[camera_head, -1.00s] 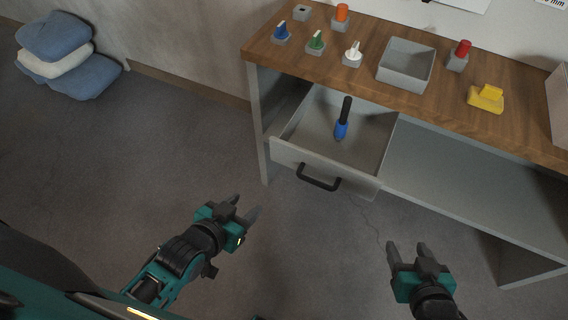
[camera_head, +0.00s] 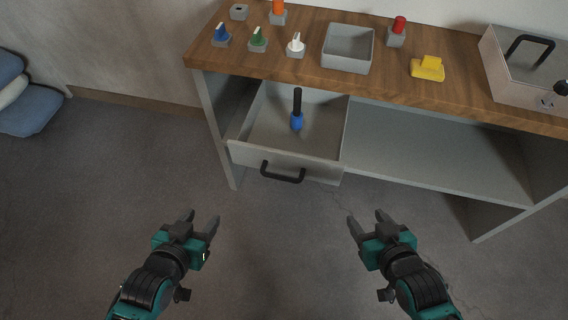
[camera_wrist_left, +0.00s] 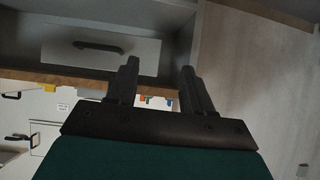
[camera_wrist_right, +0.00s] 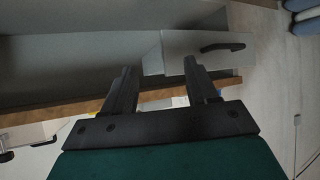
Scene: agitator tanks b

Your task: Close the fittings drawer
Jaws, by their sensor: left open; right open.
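The fittings drawer (camera_head: 240,153) is pulled out below the left part of the wooden bench. Its black bar handle (camera_head: 283,172) faces me. A blue and black tool (camera_head: 297,118) is inside it. The drawer front also shows in the left wrist view (camera_wrist_left: 140,56) and in the right wrist view (camera_wrist_right: 190,42), both upside down. My left gripper (camera_head: 204,222) is open and empty, in front of the drawer and left of its handle. My right gripper (camera_head: 364,222) is open and empty, in front and to the right of the handle. Neither touches the drawer.
The wooden bench top (camera_head: 375,85) holds several coloured switches and knobs, a grey tray (camera_head: 347,63), a yellow block (camera_head: 428,69) and a grey case (camera_head: 505,80) with a black handle. Blue and white cushions (camera_head: 22,108) lie at far left. The floor before the drawer is clear.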

